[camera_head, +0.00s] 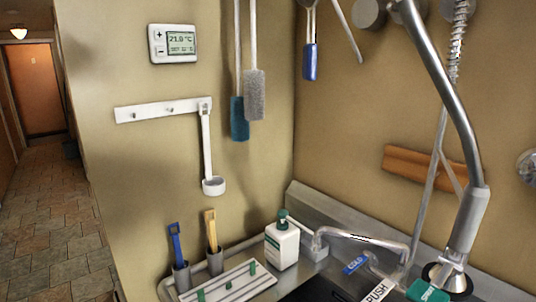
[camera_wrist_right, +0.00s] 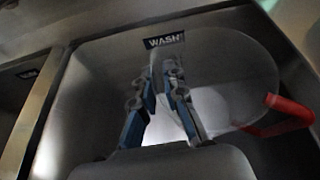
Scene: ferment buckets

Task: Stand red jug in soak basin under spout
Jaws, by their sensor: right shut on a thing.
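The jug (camera_wrist_right: 228,75) has a pale, see-through body and a red handle (camera_wrist_right: 288,116) in the right wrist view. My right gripper (camera_wrist_right: 160,80) is shut on the jug's wall. The jug is over or in a basin (camera_wrist_right: 95,85) whose label reads WASH; its height above the floor is unclear. Another basin (camera_wrist_right: 15,105) lies to the left, its label too small to read. I cannot tell which is the soak basin. In the head view a curved metal spout (camera_head: 365,238) reaches over a dark basin (camera_head: 322,291). The jug and my left gripper are outside the head view.
A white soap bottle (camera_head: 282,246) stands on the sink's back left. Left of it are a drain rack (camera_head: 230,283) and two holders with a blue brush (camera_head: 176,245) and a yellow brush (camera_head: 211,230). A sprayer arm (camera_head: 455,120) hangs at right. A metal divider (camera_wrist_right: 38,115) separates the basins.

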